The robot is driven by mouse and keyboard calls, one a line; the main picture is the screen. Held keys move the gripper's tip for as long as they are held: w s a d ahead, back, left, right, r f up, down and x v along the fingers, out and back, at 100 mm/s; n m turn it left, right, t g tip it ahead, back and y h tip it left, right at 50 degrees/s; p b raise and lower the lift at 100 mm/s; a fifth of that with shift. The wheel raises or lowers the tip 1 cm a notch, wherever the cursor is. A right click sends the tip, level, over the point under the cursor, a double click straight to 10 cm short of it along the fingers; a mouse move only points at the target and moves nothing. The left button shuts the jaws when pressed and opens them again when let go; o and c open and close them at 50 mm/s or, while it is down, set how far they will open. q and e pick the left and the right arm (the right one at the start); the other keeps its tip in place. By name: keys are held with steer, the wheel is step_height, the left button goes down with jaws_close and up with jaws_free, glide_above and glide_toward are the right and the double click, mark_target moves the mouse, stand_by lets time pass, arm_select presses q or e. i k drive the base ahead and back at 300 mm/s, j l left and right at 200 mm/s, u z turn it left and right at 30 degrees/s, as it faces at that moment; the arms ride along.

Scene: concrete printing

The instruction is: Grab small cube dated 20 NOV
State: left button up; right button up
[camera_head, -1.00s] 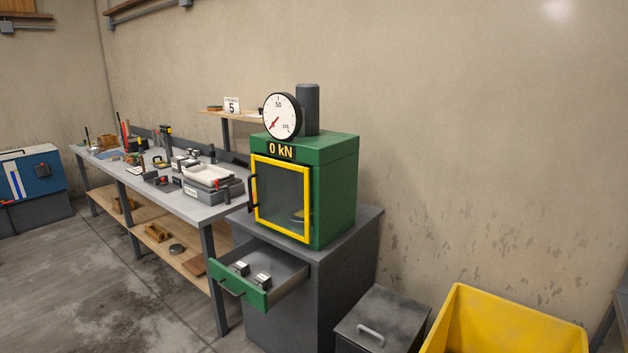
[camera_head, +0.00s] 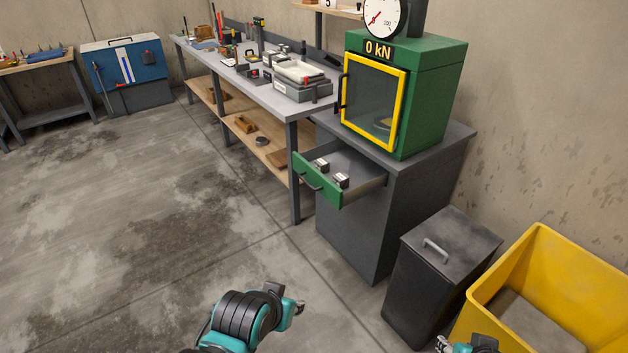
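Two small grey cubes with pale labels, a left one (camera_head: 320,165) and a right one (camera_head: 341,180), sit in the open green-fronted drawer (camera_head: 315,187). The drawer is under the green press. Their labels are too small to read, so I cannot tell which is dated 20 NOV. My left gripper (camera_head: 298,308) is low over the floor, in front of the drawer and well apart from it. My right gripper (camera_head: 441,343) shows only in part at the bottom edge, near the yellow bin. Neither is near a cube; their finger openings are too small to judge.
The green press (camera_head: 440,75) with a yellow-framed door stands on a dark cabinet (camera_head: 350,235). A grey lidded bin (camera_head: 430,285) and a yellow bin (camera_head: 575,265) stand to the right. A cluttered workbench (camera_head: 225,75) runs behind left. The floor at left is clear.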

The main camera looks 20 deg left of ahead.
mark_target(323, 165)
steer(key=i+j, duration=0.55)
steer(key=i, duration=0.2)
steer(key=i+j, duration=0.55)
steer(key=i, duration=0.2)
steer(key=i+j, duration=0.55)
steer(key=i, duration=0.25)
steer(key=l+z, duration=0.05)
